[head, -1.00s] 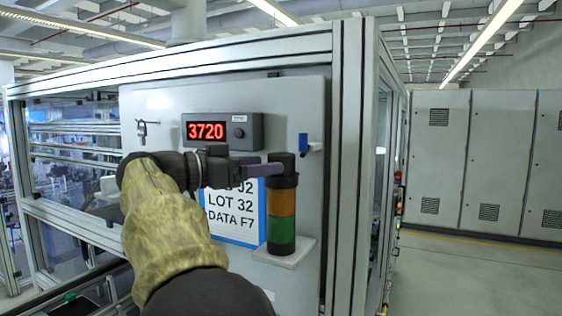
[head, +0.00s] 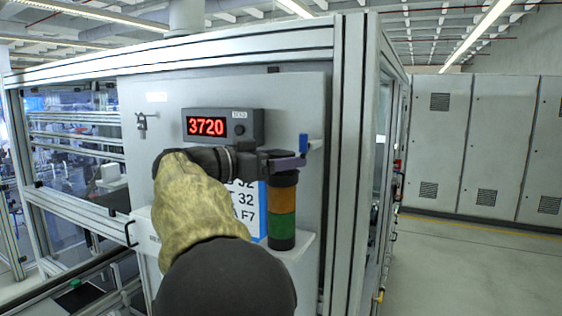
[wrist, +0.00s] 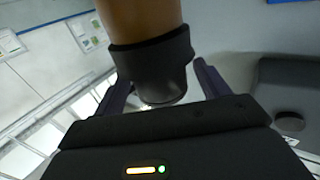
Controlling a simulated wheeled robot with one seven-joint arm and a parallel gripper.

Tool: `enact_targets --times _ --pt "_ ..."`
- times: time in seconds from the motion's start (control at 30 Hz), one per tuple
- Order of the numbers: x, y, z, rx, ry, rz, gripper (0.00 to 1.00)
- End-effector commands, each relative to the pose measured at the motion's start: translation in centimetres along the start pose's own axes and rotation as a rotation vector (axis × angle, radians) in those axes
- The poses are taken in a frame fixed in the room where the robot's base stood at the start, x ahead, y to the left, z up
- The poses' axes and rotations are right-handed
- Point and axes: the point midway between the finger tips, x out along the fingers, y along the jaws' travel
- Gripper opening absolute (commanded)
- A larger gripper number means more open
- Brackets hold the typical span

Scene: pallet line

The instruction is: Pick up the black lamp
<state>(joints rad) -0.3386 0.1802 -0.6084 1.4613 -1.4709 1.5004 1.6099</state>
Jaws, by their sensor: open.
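The black lamp (head: 281,228) is an upright stack light with an orange band, a green band, a black base and a black top. It stands on a small light shelf (head: 298,247) on the panel. My gripper (head: 292,160) is at the lamp's top, and its purple-grey fingers cover much of the black cap in the head view. In the wrist view the lamp's orange part and black cap (wrist: 152,60) lie between the two open fingers (wrist: 163,82). I cannot tell whether a finger touches the cap.
A blue-and-white hook (head: 305,144) is close right of my gripper. Grey cabinets (head: 440,140) stand far right, with open floor before them.

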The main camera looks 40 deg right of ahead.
Motion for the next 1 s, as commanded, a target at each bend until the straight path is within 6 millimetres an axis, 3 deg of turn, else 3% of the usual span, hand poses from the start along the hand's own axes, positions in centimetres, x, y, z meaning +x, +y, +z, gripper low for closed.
enact_targets --times 0.37,0.63,1.0 --pt "-0.01 0.01 0.02 0.0 0.0 0.001 0.75" --pt "-0.02 0.01 0.02 0.0 0.0 0.001 0.25" --pt "-0.03 -0.02 -0.34 0.001 0.0 0.001 0.25"
